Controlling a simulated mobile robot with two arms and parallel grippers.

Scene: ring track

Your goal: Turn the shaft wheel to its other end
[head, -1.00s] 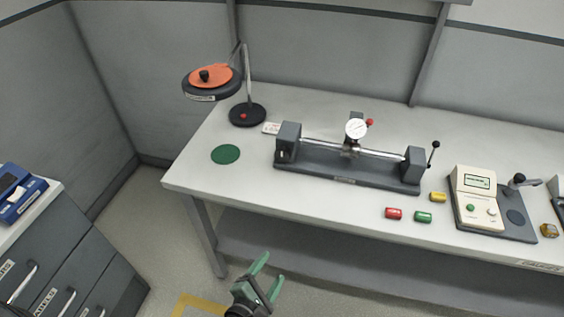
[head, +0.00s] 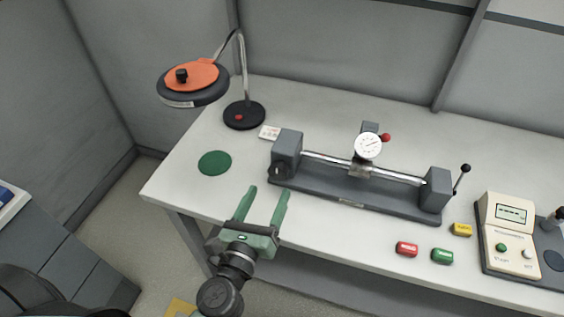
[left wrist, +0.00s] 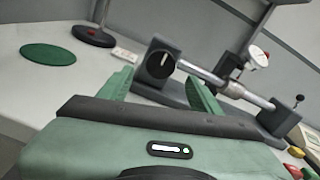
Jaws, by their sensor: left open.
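The bench fixture (head: 350,199) is a long grey base on the table, with a block at each end and a steel shaft (head: 325,158) between them. On the left block's near face is a small dark round wheel (head: 281,170); in the left wrist view this wheel (left wrist: 160,63) shows a pale mark pointing up and slightly right. My left gripper (head: 268,192) is open and empty, fingers pointing toward the left block, just in front of it and apart from the wheel. In the left wrist view, the wheel lies between and beyond the fingers. My right gripper is not in view.
A dial gauge (head: 368,146) stands on the shaft, and a lever (head: 461,179) rises at the right block. Red (head: 406,249), green (head: 442,256) and yellow (head: 461,229) small blocks lie in front. A lamp (head: 243,115) and green disc (head: 215,163) are left. A beige instrument (head: 508,226) stands right.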

